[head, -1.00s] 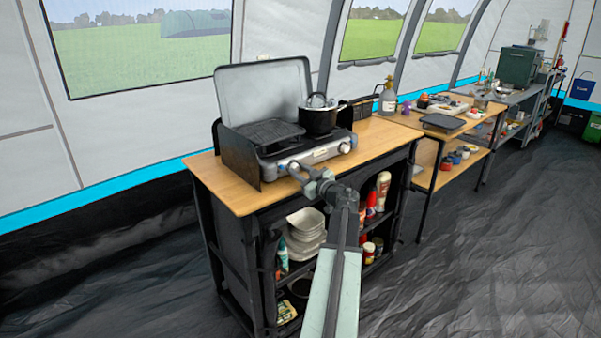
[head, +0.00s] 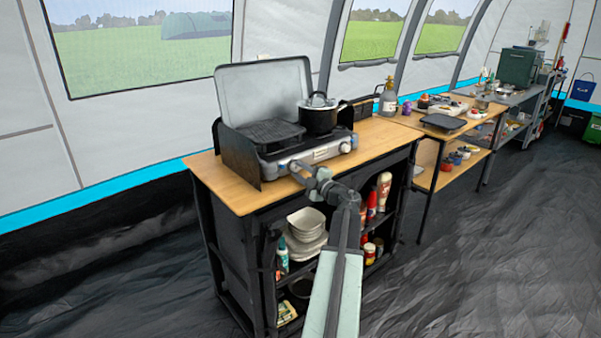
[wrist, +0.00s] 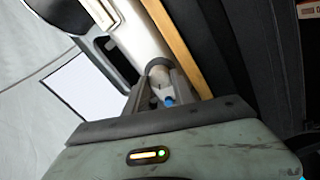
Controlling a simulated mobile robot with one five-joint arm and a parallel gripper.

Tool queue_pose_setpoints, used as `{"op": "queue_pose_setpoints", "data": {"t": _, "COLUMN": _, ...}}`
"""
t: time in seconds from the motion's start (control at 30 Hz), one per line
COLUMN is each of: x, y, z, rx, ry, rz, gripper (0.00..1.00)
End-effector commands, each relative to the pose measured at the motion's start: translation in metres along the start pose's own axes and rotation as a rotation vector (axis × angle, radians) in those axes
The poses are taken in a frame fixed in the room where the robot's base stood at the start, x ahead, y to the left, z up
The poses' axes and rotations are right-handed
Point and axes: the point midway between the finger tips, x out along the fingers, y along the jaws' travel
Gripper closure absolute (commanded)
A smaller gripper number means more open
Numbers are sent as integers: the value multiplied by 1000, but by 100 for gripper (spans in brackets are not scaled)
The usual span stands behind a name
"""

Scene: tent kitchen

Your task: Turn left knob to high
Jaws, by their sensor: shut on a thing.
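The two-burner camping stove (head: 320,155) stands with its lid up on the wooden counter. My gripper (head: 298,169) is at the left end of the stove's front panel; in the wrist view the gripper (wrist: 165,88) is shut on the left knob. I cannot read the knob's setting. The right knob (head: 345,147) is free, at the right end of the panel.
A black pot (head: 319,117) stands on the stove's right side. The wooden counter (head: 222,187) is bare at the left front. Below are shelves with white bowls (head: 306,230) and bottles. A second table (head: 425,155) with small items stands to the right.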

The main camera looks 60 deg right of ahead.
Motion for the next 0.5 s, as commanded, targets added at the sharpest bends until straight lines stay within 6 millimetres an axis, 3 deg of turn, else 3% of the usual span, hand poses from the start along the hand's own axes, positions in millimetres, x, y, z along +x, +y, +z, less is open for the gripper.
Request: {"op": "queue_pose_setpoints", "data": {"t": 0.5, "x": -1, "y": -1, "z": 1, "rx": -204, "ry": 10, "rz": 1, "gripper": 100}}
